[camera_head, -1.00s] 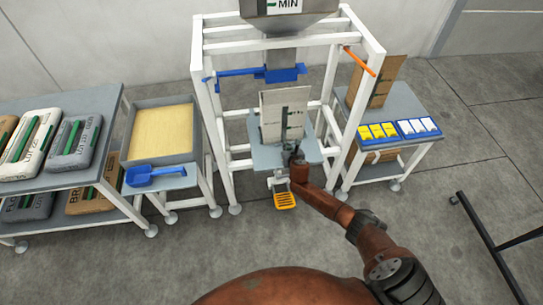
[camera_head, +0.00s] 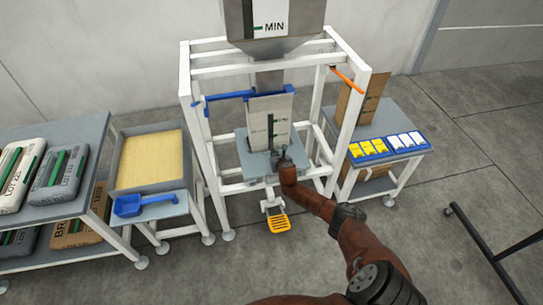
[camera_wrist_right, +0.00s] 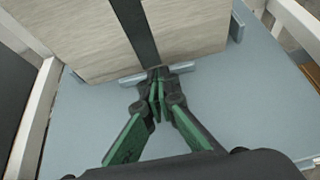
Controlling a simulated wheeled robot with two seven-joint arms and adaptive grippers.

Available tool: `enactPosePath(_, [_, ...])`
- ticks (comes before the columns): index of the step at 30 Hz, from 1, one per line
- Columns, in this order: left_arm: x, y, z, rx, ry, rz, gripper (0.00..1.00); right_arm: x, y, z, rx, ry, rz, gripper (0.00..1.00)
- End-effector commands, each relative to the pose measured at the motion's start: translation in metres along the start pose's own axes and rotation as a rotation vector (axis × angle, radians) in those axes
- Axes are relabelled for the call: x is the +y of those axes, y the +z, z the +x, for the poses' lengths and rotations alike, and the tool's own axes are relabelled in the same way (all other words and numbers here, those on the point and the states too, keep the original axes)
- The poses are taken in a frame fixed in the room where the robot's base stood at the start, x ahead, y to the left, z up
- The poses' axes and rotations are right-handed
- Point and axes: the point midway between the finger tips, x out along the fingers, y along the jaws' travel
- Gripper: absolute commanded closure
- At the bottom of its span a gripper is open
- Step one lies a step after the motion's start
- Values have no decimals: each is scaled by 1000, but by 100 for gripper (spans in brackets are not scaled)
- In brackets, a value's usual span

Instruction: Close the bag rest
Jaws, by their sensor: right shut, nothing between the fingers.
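The bag rest (camera_head: 247,160) is a light blue-grey plate inside the white frame, under the hopper spout. It also shows in the right wrist view (camera_wrist_right: 235,125). A pale bag (camera_head: 262,122) with a dark stripe stands on it and overlaps the blue clamp (camera_head: 228,98) in the head view. My right gripper (camera_head: 281,152) is at the front of the rest, low before the bag. In the wrist view its green fingers (camera_wrist_right: 157,98) are shut and empty. Their tips are by a small grey bar (camera_wrist_right: 185,67) at the bag's foot; contact is unclear. My left gripper is out of view.
A yellow pedal (camera_head: 278,223) sits low before the frame (camera_head: 200,150). At left stand a sand tray (camera_head: 150,160) with a blue scoop (camera_head: 130,205) and a shelf of sacks. At right is a side table (camera_head: 400,122) with yellow and white packets. The front floor is mostly open.

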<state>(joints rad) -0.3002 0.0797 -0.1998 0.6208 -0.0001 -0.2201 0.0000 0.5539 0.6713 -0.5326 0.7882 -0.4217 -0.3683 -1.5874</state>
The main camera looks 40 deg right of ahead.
Motion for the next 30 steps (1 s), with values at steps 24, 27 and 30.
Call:
enactPosePath(24, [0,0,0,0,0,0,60,0,2,-48,-3,2,-2,100])
enactPosePath(27, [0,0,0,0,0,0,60,0,1,-63,-2,3,-2,100])
enactPosePath(30, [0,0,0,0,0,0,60,0,0,-78,-1,2,-2,100])
